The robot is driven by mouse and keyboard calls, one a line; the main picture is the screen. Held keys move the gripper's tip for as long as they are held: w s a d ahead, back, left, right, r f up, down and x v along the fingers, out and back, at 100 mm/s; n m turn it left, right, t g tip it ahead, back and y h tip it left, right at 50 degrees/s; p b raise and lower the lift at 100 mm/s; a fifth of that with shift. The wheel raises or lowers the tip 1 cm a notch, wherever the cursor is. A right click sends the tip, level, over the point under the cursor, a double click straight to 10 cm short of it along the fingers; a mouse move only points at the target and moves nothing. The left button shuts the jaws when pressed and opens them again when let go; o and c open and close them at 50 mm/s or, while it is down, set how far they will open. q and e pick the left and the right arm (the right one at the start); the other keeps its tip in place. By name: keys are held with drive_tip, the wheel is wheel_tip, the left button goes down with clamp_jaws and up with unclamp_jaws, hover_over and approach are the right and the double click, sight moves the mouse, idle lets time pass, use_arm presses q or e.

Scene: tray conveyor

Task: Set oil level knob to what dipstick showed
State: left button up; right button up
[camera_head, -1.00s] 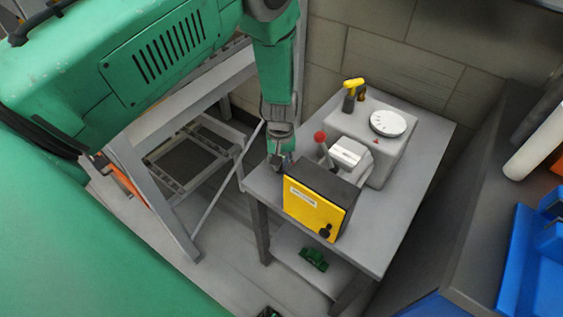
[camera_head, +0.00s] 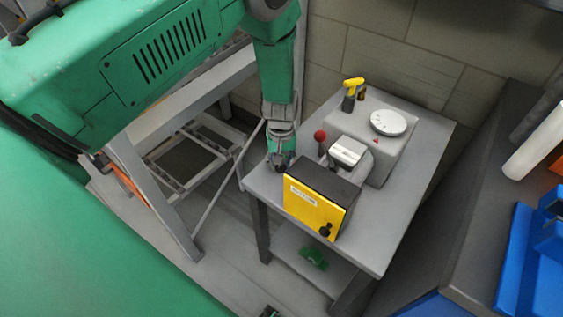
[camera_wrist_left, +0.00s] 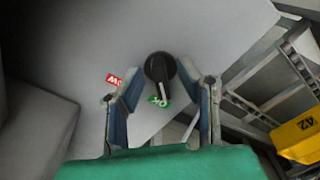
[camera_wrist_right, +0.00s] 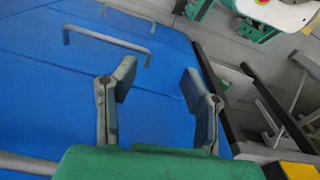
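In the left wrist view a black knob (camera_wrist_left: 159,68) stands on a grey surface, between the fingers of my left gripper (camera_wrist_left: 161,102). The gripper is open, with a gap on each side of the knob. A red label (camera_wrist_left: 113,80), partly hidden by the left finger, and a green label (camera_wrist_left: 158,101) lie beside the knob. In the head view my left gripper (camera_head: 281,162) points down at the table's left corner; the knob between its fingers cannot be made out there. My right gripper (camera_wrist_right: 160,95) is open and empty over a blue surface. No dipstick can be made out.
In the head view a box with a yellow front (camera_head: 312,209) and a red-balled lever (camera_head: 320,135) stand near the left gripper. A grey housing with a white dial (camera_head: 388,123) and a yellow-topped spray bottle (camera_head: 351,92) are behind. The grey table's (camera_head: 395,220) right side is clear.

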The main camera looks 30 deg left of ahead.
use_arm(q)
wheel_tip(320, 180, up, 12)
idle(0.5)
drive_tip(key=shift+f, duration=0.1)
drive_tip(key=shift+m+y, duration=0.5)
drive_tip(key=shift+m, duration=0.2)
drive_tip(key=s+f, duration=0.4)
drive_tip(key=s+a+f, duration=0.1)
drive_tip(key=s, duration=0.1)
drive_tip(key=shift+s+f, duration=0.2)
drive_tip(key=shift+f, duration=0.2)
drive_tip(key=s+d+f+m, duration=0.2)
drive_tip(key=s+f+m, duration=0.1)
drive_tip(key=s, duration=0.8)
drive_tip(key=s+d+f+m+h, duration=0.1)
drive_tip(key=s+d+f+m, duration=0.1)
drive_tip(key=s, duration=1)
drive_tip(key=shift+s+d+f+m+t, duration=0.15)
drive_tip(key=shift+s+f+m+t, duration=0.15)
drive_tip(key=shift+f+m, duration=0.65)
drive_tip(key=shift+w+r+m, duration=0.15)
drive_tip(key=shift+r+m, duration=0.1)
